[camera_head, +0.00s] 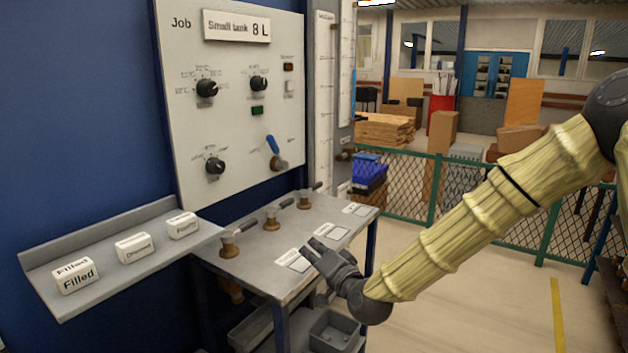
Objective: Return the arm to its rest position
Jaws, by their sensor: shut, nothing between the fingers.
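My gripper (313,249) is at the end of my yellow-sleeved arm, which reaches in from the right edge. The gripper is shut and empty. It appears over the front right part of the grey bench (262,262), near a white label card (293,260). I cannot tell how high above the bench top it is. The arm is stretched out, sloping down to the left from its dark joint at the upper right.
A white panel (240,130) with knobs and a blue-handled valve (273,146) stands behind the bench. Several brass valves (271,221) line the bench. A grey shelf (100,290) at left holds white blocks (76,275). A green mesh fence (437,190) stands behind my arm. Open floor lies at lower right.

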